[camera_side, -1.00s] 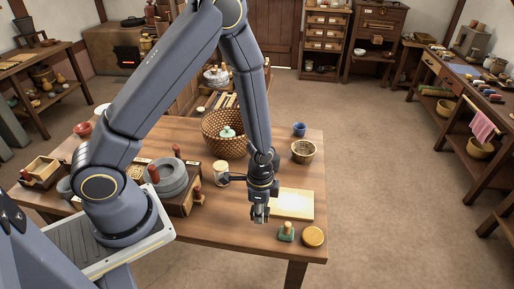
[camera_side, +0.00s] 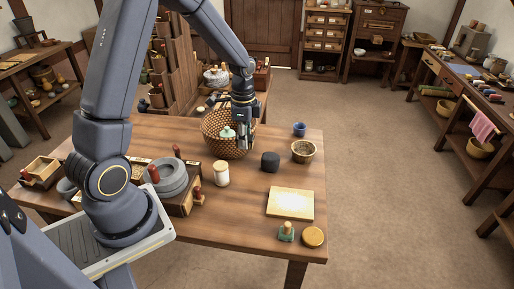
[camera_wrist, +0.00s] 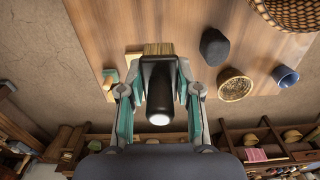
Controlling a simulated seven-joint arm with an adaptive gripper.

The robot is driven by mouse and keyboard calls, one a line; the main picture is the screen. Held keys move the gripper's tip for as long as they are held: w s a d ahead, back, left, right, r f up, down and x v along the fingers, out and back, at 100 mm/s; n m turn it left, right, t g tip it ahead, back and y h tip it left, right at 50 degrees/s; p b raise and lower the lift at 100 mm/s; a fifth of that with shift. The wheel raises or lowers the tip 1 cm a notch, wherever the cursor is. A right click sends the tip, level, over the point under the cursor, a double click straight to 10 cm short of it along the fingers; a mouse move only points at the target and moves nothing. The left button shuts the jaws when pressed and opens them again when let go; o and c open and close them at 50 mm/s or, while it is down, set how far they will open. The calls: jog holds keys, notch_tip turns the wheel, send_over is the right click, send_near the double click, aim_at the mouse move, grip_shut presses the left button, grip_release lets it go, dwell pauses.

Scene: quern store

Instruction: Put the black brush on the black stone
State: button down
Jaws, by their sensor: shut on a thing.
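The black stone (camera_side: 270,162) sits on the wooden table in the side view, right of the basket. In the wrist view it is the dark rounded lump (camera_wrist: 214,46) at upper right, with nothing on it. My gripper (camera_side: 243,146) is raised in front of the woven basket in the side view. In the wrist view its two fingers (camera_wrist: 158,98) are shut on the black brush (camera_wrist: 158,80), which has a dark body and a tan edge that looks like bristles. The brush is too small and dark to make out in the side view.
The woven basket (camera_side: 222,148), a small bowl (camera_side: 303,156) and a blue cup (camera_side: 299,129) stand around the stone. A white jar (camera_side: 222,176) is to its left. A pale board (camera_side: 290,207), a green stamp (camera_side: 286,236) and a round lid (camera_side: 312,237) lie in front. Bare table surrounds the stone.

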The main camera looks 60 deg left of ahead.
jog(key=w+a+f, duration=0.3)
jog(key=w+f, duration=0.1)
jog(key=w, duration=0.5)
send_over(271, 155)
jog(key=f, duration=0.5)
jog(key=shift+s+d+f, duration=0.15)
jog(key=shift+s+f, duration=0.1)
jog(key=shift+s, duration=0.05)
jog(key=shift+w+f, duration=0.2)
jog(key=shift+f, duration=1.55)
jog(key=c, duration=0.8)
grip_release()
jog(key=shift+f, duration=0.1)
